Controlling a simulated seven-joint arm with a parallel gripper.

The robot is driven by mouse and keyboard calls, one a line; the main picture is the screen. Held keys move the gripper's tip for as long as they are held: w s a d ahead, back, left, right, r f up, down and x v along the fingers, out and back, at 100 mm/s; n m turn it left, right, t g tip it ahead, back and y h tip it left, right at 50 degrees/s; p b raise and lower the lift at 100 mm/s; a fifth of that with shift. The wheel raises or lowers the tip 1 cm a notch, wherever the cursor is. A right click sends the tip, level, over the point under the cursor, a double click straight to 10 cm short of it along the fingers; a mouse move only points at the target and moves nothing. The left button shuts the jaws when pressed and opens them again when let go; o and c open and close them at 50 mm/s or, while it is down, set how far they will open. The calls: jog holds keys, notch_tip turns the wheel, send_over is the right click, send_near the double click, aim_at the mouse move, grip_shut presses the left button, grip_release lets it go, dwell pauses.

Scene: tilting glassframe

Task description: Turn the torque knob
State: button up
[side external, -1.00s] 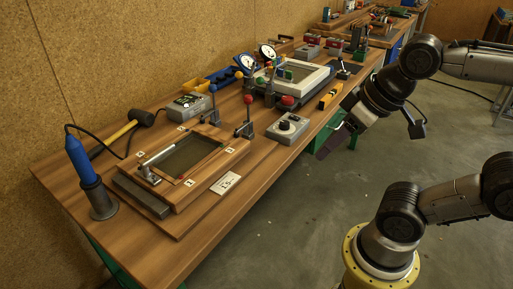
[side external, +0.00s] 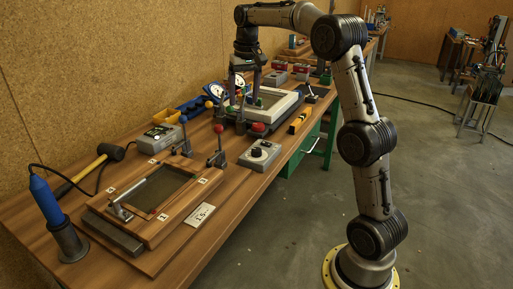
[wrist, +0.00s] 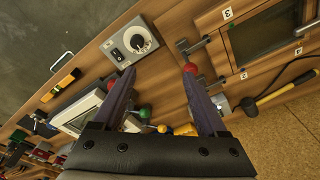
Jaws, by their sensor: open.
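The torque knob (side external: 257,152) is a dark round dial on top of a small grey box (side external: 266,163) near the front edge of the bench. In the wrist view the knob (wrist: 137,41) sits on the grey box (wrist: 117,54), ahead and left of the fingertips. My gripper (side external: 244,101) points down over the bench, beyond the knob box in the side view, above the white-framed fixture. In the wrist view my gripper (wrist: 160,70) has its two fingers wide apart with nothing between them. It is apart from the knob.
A red-topped clamp (side external: 219,145) stands beside the knob box, near the wooden glass frame (side external: 145,236). The white-framed fixture (wrist: 77,116) with coloured knobs is close to the fingers. A yellow level (side external: 300,121) lies at the bench edge. A price-like card (side external: 201,215) lies in front.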

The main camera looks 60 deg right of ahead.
jog(key=m+g, duration=0.1)
send_near(257, 149)
jog(key=shift+y, duration=0.3)
jog(key=f, duration=0.9)
jog(key=shift+w+d, duration=0.15)
jog(key=shift+d, duration=0.05)
grip_shut()
